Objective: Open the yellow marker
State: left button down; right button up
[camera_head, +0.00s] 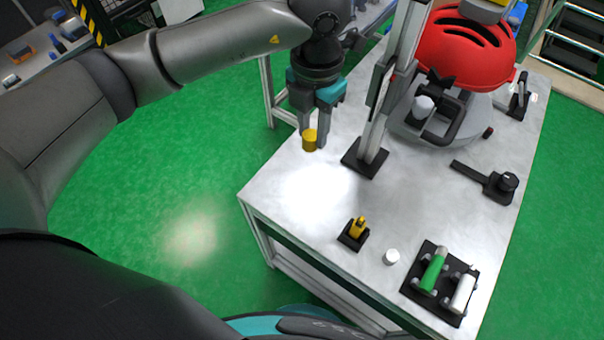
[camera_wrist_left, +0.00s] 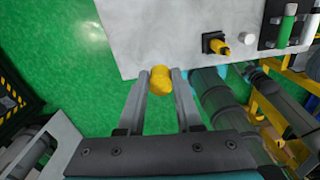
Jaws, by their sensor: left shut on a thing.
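The yellow marker body (camera_head: 357,228) stands upright in a small black holder (camera_head: 352,240) near the table's front left edge, with its narrow tip showing. It also shows in the left wrist view (camera_wrist_left: 219,46). My left gripper (camera_head: 313,143) is shut on a yellow cap (camera_head: 310,140). The cap also shows between the fingers in the left wrist view (camera_wrist_left: 160,79). The gripper holds the cap near the table's left edge, behind the marker body and apart from it.
A small white cylinder (camera_head: 392,257) stands right of the holder. A black rack (camera_head: 425,295) holds a green marker (camera_head: 434,271) and a white one (camera_head: 463,293). A metal post (camera_head: 372,140) rises close to my left gripper. The front left tabletop is clear.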

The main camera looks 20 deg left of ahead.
pick_arm(q)
jog(key=shift+d+n, duration=0.1)
jog(key=shift+n, duration=0.2)
jog(key=shift+f, duration=0.4)
jog(key=b, duration=0.2)
send_over(310, 194)
notch_tip(310, 194, down, 15)
jog(key=shift+f+b, duration=0.65)
jog(key=shift+f, duration=1.45)
jog(key=shift+f, duration=0.1)
jog(key=shift+f, duration=0.15)
jog(key=c, duration=0.6)
grip_release()
